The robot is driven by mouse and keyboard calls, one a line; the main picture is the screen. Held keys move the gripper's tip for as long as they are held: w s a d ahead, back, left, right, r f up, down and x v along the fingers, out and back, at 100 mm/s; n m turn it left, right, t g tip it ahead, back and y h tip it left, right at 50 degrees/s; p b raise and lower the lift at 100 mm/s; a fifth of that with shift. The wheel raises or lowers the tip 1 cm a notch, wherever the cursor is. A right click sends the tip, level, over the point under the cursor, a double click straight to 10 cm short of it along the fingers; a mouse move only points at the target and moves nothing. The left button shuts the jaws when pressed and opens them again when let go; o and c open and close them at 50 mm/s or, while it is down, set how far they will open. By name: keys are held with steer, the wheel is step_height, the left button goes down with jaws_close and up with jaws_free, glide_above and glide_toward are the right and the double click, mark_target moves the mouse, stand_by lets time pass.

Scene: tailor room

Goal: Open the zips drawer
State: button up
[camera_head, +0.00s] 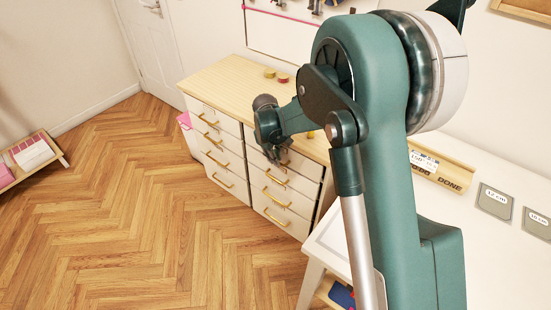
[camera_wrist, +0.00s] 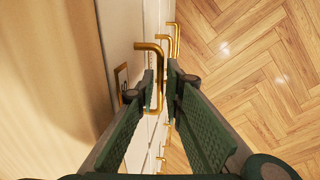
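The wooden-topped cabinet (camera_head: 225,82) has two columns of white drawers with brass handles. No drawer label is legible, so I cannot tell which is the zips drawer. In the head view my gripper (camera_head: 272,152) is at the top drawer of the right column and hides much of its front. In the wrist view a brass handle (camera_wrist: 160,65) passes between the fingertips of my gripper (camera_wrist: 160,82). The fingers are close together, with narrow gaps seeming to show beside the bar. A brass label frame (camera_wrist: 122,82) is left of the handle. The drawers in view look closed.
Two small spools (camera_head: 276,76) lie on the cabinet top. A white table (camera_head: 340,235) stands close on the right, with a wooden tray (camera_head: 445,172) and size cards. The herringbone floor (camera_head: 150,215) before the drawers is clear. A low wooden rack (camera_head: 30,155) is at far left.

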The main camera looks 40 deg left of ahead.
jaws_close()
steer(key=s, duration=2.9)
steer(key=shift+d, duration=0.1)
steer(key=shift+o, duration=1)
jaws_free()
step_height(320, 180, up, 7)
steer(key=s, duration=0.1)
steer(key=shift+s+r, duration=0.15)
